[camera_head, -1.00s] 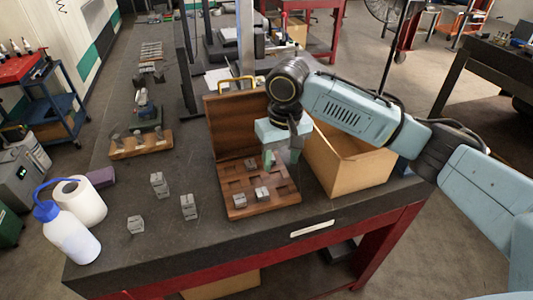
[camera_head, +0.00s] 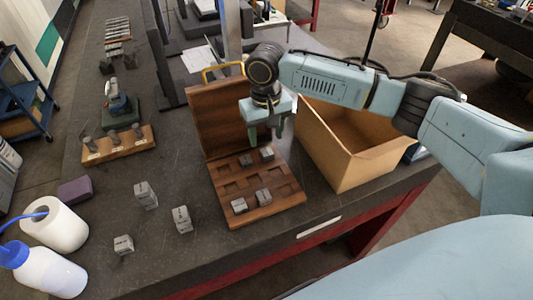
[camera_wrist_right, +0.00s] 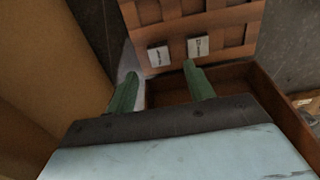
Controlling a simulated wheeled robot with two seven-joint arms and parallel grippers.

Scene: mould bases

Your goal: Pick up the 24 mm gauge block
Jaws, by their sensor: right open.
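Three grey gauge blocks stand loose on the dark table in the head view, at the back (camera_head: 145,195), at the right (camera_head: 182,219) and at the front (camera_head: 123,245). Several more sit in the open wooden case (camera_head: 230,181), two near its front (camera_head: 239,205) (camera_head: 264,197) and two near its hinge side (camera_head: 245,160) (camera_head: 267,153). Their size marks are too small to read. My right gripper (camera_head: 266,139) is open and empty above the hinge side of the case. The right wrist view shows its spread green fingers (camera_wrist_right: 160,77) and two blocks (camera_wrist_right: 158,56) (camera_wrist_right: 198,46). My left gripper is not in view.
An open cardboard box (camera_head: 350,160) stands right of the case, close to my right arm. The case's raised lid (camera_head: 215,115) stands behind the gripper. A white roll (camera_head: 55,225), a wash bottle (camera_head: 45,270) and a wooden rack (camera_head: 120,145) are at the left. The table's middle is fairly clear.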

